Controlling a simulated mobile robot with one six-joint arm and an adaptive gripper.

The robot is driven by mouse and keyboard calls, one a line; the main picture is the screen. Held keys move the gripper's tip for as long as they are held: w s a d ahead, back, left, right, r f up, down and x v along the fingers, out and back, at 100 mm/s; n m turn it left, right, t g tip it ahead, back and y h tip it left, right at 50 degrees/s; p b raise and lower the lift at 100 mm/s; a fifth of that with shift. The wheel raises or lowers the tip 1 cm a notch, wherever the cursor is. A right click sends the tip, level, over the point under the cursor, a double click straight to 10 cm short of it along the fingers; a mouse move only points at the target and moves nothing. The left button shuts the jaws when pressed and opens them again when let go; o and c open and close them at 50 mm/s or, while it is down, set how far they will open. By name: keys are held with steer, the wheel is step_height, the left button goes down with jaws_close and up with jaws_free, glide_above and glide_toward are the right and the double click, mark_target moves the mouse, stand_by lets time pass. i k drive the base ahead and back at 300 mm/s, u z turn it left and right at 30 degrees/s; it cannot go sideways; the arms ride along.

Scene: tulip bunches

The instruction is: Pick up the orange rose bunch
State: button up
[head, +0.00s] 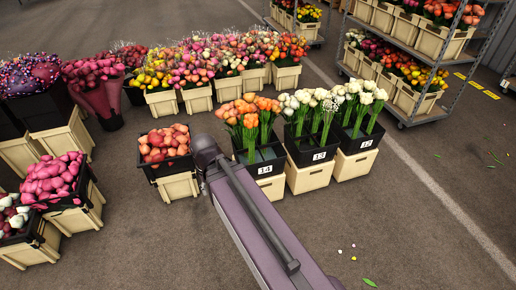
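Orange flower bunches (262,104) with long green stems stand upright in a black crate (262,162) labelled 14, on a pale box, near the middle of the head view. Several bunches are packed together there, and the left ones look more yellow-orange. I cannot tell single bunches apart clearly, nor whether they are roses. A lower black crate to the left holds coral-coloured blooms (165,142). My arm reaches up from the bottom, and its far visible end is between these two crates, in front of the left side of crate 14. My gripper does not show.
Crates 13 (308,157) and 12 (357,143) with white tulips stand right of crate 14. Pink flower crates (80,200) are at left, mixed flower boxes behind. A wheeled rack (420,108) is at upper right. The floor at lower right is mostly clear.

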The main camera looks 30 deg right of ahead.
mark_target(250, 121)
steer(key=u, duration=0.1)
steer(key=i, duration=0.95)
steer(key=z, duration=0.05)
